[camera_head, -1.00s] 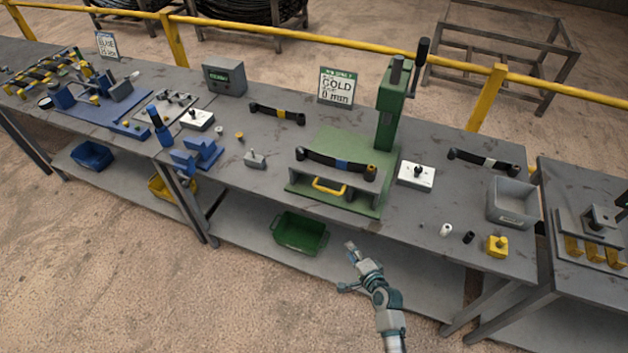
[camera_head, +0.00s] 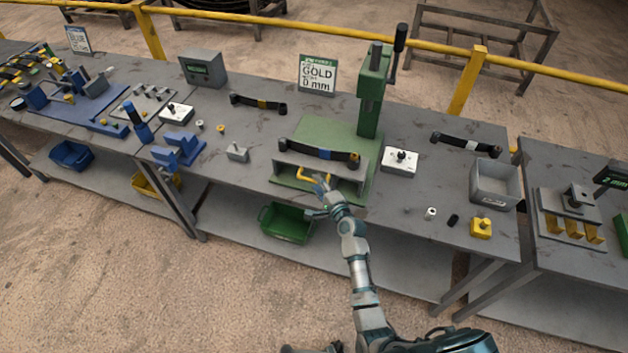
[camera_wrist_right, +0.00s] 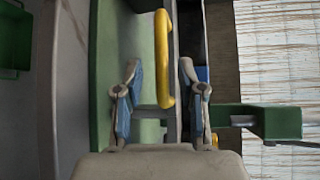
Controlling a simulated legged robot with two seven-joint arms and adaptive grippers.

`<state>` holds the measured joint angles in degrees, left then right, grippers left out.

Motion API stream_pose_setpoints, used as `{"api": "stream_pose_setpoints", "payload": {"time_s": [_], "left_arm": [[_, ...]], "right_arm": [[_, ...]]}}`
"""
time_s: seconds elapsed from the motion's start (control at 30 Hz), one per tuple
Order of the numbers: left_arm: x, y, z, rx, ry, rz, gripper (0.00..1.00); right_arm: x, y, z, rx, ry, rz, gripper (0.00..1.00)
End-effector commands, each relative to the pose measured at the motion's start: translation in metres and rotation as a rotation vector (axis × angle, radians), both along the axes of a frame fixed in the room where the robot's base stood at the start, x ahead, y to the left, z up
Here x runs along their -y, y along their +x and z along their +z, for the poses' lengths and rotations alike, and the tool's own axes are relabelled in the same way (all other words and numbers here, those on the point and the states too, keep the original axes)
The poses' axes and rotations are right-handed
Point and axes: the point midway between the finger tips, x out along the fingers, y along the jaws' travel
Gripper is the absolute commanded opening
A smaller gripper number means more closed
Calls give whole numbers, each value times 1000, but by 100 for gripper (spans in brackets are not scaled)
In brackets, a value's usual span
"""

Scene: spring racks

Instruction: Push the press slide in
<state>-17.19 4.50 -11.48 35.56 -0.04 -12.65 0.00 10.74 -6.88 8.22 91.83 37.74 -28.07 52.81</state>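The green press (camera_head: 370,105) stands on its green base on the bench. The grey press slide (camera_head: 345,172) lies at the base's front edge, under a dark leaf spring (camera_head: 320,153) with a blue band. The slide's yellow handle (camera_head: 303,176) faces me and also shows in the right wrist view (camera_wrist_right: 163,60). My right gripper (camera_head: 322,184) is at the handle. In the right wrist view its two fingers (camera_wrist_right: 158,78) are spread, one on each side of the handle, with gaps visible. I cannot tell whether anything touches. My left gripper is out of view.
A white block with a black knob (camera_head: 401,160) sits right of the press, and a grey bin (camera_head: 495,184) farther right. A grey clamp-like part (camera_head: 237,152) stands to the left. A green bin (camera_head: 287,222) is on the lower shelf near my right arm.

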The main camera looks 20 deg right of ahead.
Motion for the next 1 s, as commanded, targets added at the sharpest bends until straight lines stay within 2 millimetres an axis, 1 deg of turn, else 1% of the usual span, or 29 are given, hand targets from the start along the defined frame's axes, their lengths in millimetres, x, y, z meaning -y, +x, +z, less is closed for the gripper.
{"api": "stream_pose_setpoints", "payload": {"time_s": [0.03,0.1,0.2,0.3,0.53,0.57,0.6,0.67,0.7,0.73,1.0], "left_arm": [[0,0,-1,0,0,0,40],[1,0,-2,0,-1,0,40],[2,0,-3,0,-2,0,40],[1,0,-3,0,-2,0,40],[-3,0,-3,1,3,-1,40],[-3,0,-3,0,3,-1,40],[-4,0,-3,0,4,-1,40],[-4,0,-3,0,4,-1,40],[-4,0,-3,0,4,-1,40],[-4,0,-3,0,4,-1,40],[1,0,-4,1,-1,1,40]], "right_arm": [[-3,9,-1,0,0,2,39],[-6,17,-3,0,0,2,39],[-9,25,-3,1,-2,1,39],[-10,28,-4,1,-2,1,39],[-7,29,-4,0,0,1,39],[-7,29,-5,0,1,1,37],[-6,29,-5,0,2,1,27],[-5,29,-5,0,3,2,12],[-5,29,-5,0,3,2,2],[-5,29,-5,0,3,1,0],[-5,29,-6,-2,-2,-2,0]]}}
